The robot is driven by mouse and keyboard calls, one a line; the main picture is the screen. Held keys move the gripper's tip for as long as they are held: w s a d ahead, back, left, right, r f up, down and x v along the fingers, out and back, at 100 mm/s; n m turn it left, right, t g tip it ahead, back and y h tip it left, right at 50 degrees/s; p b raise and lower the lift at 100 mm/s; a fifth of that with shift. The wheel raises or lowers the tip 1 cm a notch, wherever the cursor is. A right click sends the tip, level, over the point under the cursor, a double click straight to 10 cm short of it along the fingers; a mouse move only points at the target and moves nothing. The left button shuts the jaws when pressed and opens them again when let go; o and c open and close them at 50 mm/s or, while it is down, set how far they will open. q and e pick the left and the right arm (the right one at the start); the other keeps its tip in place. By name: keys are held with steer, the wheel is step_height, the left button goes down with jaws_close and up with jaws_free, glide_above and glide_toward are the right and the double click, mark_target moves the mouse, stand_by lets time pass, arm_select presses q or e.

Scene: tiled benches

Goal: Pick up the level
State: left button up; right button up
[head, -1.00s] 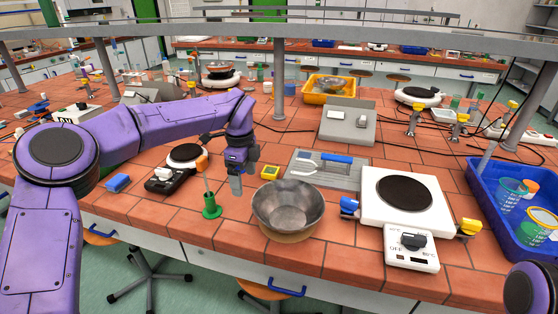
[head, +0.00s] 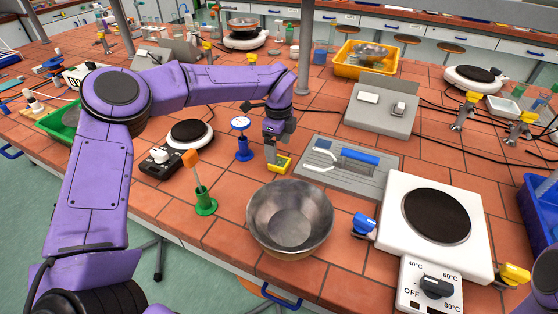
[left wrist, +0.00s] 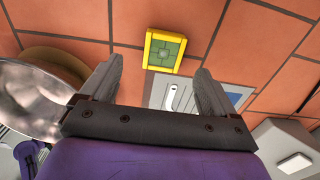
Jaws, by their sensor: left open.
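The level is a small yellow square block (head: 284,164) with a green top, lying flat on the tiled bench behind the metal bowl. In the left wrist view the level (left wrist: 163,50) shows whole, ahead of the fingertips and roughly midway between them. My left gripper (head: 271,152) points down just above and beside the level, partly covering it in the head view. In the left wrist view the left gripper (left wrist: 158,80) has its fingers wide apart with nothing between them. My right gripper is not in view.
A metal bowl (head: 290,217) stands in front of the level. A grey tray with tools (head: 335,182) lies to its right. A blue stand (head: 242,146) and a green stand with an orange top (head: 204,202) are to the left. A white hotplate (head: 404,222) is further right.

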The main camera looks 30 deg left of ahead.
mark_target(280, 161)
arm_select(q)
steer(key=f+p, duration=0.1)
steer(key=f, duration=0.1)
steer(key=w+f+p, duration=0.1)
steer(key=f, duration=0.2)
steer(key=shift+d+f, duration=0.1)
steer(key=shift+f, duration=0.35)
steer(key=shift+s, duration=0.25)
steer(key=c, duration=1.1)
steer(key=shift+c, duration=0.2)
